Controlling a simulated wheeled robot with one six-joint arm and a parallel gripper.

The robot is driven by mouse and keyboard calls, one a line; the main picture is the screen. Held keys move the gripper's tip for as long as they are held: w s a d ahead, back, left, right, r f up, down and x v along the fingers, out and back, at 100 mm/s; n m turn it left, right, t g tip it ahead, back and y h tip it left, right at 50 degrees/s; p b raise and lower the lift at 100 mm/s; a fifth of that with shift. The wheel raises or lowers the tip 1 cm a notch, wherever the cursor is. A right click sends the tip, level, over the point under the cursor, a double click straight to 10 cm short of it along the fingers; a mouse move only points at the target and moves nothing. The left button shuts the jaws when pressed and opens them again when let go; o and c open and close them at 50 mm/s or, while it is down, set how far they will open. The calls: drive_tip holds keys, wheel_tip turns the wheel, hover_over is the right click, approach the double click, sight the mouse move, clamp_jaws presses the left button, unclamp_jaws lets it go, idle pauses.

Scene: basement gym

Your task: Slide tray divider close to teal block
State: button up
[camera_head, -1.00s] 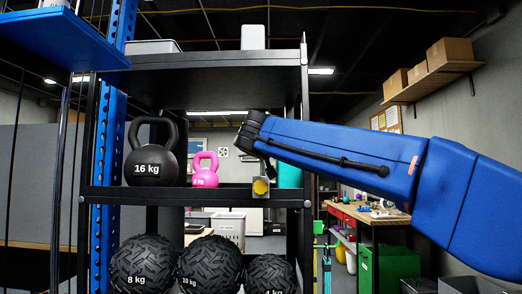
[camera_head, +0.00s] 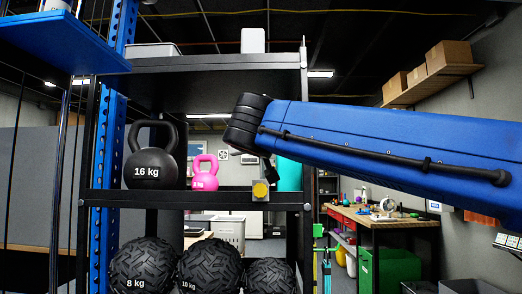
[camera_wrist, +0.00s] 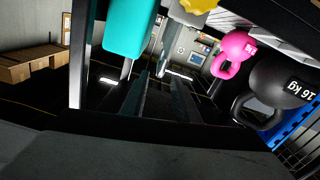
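The teal block (camera_head: 290,174) stands on the middle shelf, partly hidden behind my arm. In the wrist view the teal block (camera_wrist: 127,28) hangs at the top, the picture being upside down. A small grey piece with a yellow knob (camera_head: 261,190) sits at the shelf's front edge, left of the block. It may be the tray divider; its yellow part (camera_wrist: 196,5) also shows at the wrist view's top edge. My gripper (camera_head: 268,174) is just above the knob in the head view; contact cannot be told. In the wrist view my gripper's fingers (camera_wrist: 157,105) stand apart with nothing between them.
A black 16 kg kettlebell (camera_head: 153,165) and a pink kettlebell (camera_head: 205,178) stand on the same shelf to the left. Black textured balls (camera_head: 208,264) sit below. The rack's right post (camera_head: 306,130) is close to my arm. A workbench (camera_head: 375,216) stands behind.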

drive_tip(key=shift+s, duration=2.4)
